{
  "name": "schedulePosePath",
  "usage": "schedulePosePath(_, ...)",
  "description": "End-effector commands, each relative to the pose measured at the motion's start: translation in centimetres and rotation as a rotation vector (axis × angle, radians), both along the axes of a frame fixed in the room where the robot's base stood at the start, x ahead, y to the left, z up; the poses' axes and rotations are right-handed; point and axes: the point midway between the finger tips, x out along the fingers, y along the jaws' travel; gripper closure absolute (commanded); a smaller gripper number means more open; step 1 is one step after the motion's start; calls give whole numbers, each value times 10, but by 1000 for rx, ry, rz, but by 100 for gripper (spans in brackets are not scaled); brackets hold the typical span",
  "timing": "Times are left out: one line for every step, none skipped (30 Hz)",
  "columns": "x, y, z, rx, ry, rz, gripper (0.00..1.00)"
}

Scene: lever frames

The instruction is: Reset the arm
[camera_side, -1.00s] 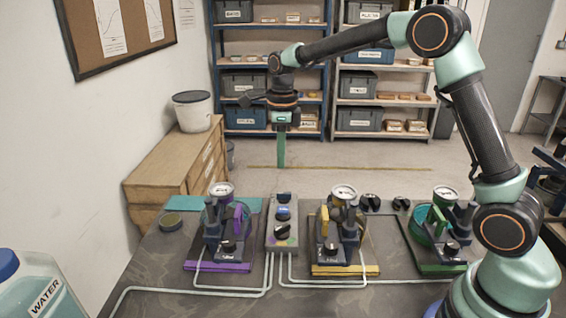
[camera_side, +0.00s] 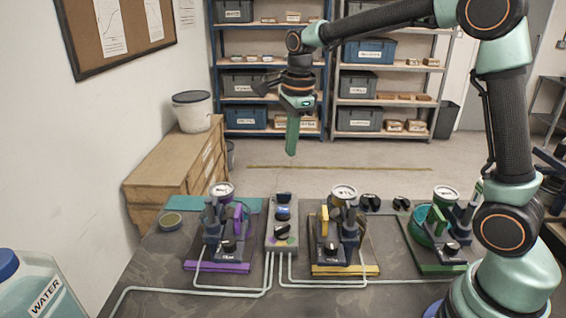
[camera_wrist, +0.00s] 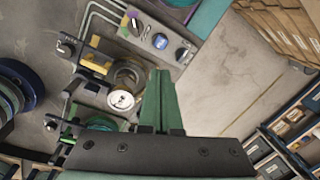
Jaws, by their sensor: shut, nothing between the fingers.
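My gripper (camera_side: 291,150) hangs in the air above the far edge of the table, well clear of everything. Its green fingers point down, slightly tilted, and are shut with nothing between them. In the wrist view the shut fingers (camera_wrist: 158,85) show against the floor and table. Below on the table stand the purple lever unit (camera_side: 222,245), the yellow lever unit (camera_side: 338,245) and the green lever unit (camera_side: 440,235), each with a round gauge. A control box (camera_side: 283,228) with several knobs stands between the purple and yellow units.
Pale pipes (camera_side: 190,290) run along the table front. A water jug (camera_side: 35,285) stands at the near left. A wooden cabinet (camera_side: 170,165) with a white bucket (camera_side: 192,112) is at the left wall. Shelves (camera_side: 390,125) stand at the back. The air around my gripper is free.

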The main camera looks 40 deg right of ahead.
Motion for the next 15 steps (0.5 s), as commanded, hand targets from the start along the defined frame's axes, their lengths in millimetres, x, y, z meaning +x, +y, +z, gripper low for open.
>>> schedulePosePath(-12,1,11,-14,-28,108,100)
schedulePosePath(-18,1,15,-25,-42,179,100)
schedulePosePath(-27,1,21,-41,-60,273,100)
schedulePosePath(-33,1,24,-54,-73,344,100)
schedulePosePath(-40,2,27,-68,-86,415,100)
schedulePosePath(-48,2,32,-88,-106,508,100)
schedulePosePath(-55,2,34,-105,-118,577,100)
schedulePosePath(-62,2,36,-122,-130,647,100)
schedulePosePath(-71,2,39,-146,-147,740,100)
schedulePosePath(-78,3,40,-166,-158,810,100)
schedulePosePath(-84,3,41,-187,-169,878,100)
schedulePosePath(-93,3,42,-216,-185,971,100)
schedulePosePath(-100,3,42,-238,-194,1039,100)
schedulePosePath(-106,3,42,-262,-204,1107,100)
schedulePosePath(-115,4,42,-296,-216,1198,100)
